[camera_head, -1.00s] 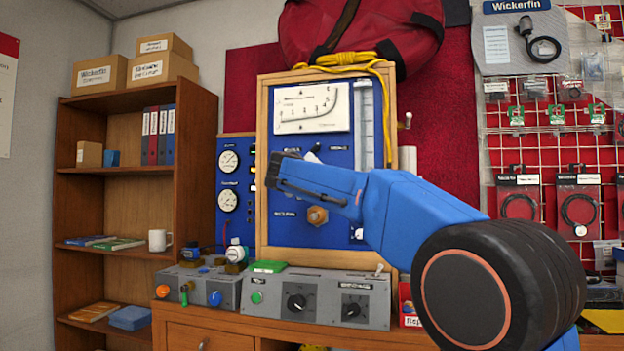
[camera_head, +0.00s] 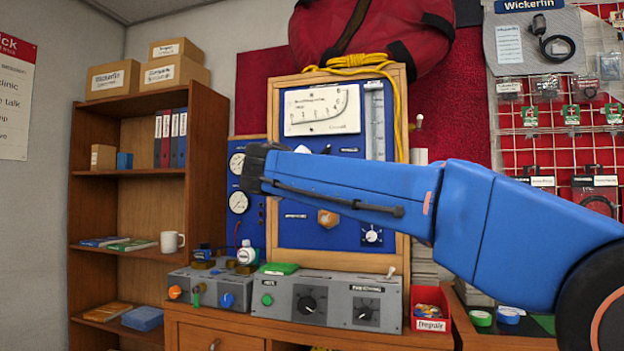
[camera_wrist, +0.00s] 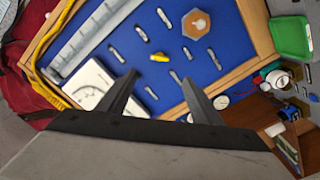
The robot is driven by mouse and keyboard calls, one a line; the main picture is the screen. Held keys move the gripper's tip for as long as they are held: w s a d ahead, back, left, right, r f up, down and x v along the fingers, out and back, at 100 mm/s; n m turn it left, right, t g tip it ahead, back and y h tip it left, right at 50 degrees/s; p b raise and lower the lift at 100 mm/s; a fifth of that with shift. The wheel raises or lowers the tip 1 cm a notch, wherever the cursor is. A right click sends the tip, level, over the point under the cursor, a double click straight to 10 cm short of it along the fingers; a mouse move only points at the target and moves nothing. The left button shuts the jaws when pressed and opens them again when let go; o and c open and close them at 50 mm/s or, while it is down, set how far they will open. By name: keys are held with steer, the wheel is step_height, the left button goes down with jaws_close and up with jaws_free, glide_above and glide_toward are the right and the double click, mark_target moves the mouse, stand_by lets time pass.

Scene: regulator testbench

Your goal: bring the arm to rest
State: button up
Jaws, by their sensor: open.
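My blue arm reaches in from the right in the head view, across the front of the blue test panel (camera_head: 310,234). My gripper (camera_head: 256,172) is at the arm's left end, in front of the panel's left edge, and hides part of it. In the wrist view my gripper (camera_wrist: 160,93) has its two dark fingers spread apart, with nothing between them but the panel face behind. The wrist view shows the panel (camera_wrist: 218,70) tilted, with its hexagonal brass fitting (camera_wrist: 196,23) and white meter (camera_wrist: 94,84).
Below the panel, grey control boxes (camera_head: 328,298) stand on the wooden bench (camera_head: 215,338). A red bin (camera_head: 432,322) is right of them. A wooden shelf (camera_head: 205,150) stands at the left. A red bag (camera_head: 365,35) with yellow rope (camera_head: 355,62) lies on top of the panel.

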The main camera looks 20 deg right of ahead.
steer(key=shift+s+a, duration=0.35)
steer(key=shift+s, duration=0.15)
steer(key=s+d+f+g+y, duration=0.1)
steer(key=s+d+f+g, duration=0.15)
steer(key=s+f, duration=0.45)
steer(key=s+d+f+g+y, duration=0.2)
steer(key=s+d+f, duration=0.2)
steer(key=f, duration=0.6)
steer(key=s+d+f+g+y, duration=0.15)
steer(key=s+d+f, duration=0.3)
steer(key=f, duration=0.45)
steer(key=s+a+f+m+g+y, duration=0.1)
steer(key=s+a+f+g+y, duration=0.1)
steer(key=s+f, duration=0.9)
steer(key=s+a+f+m+g+y, duration=0.1)
steer(key=s+a+f+g+y, duration=0.1)
steer(key=s+f, duration=1)
step_height(320, 180, down, 5)
steer(key=shift+a+r+y, duration=0.2)
steer(key=shift+a+y, duration=0.55)
steer(key=shift+a, duration=0.05)
steer(key=shift+s, duration=0.1)
steer(key=shift+c, duration=0.6)
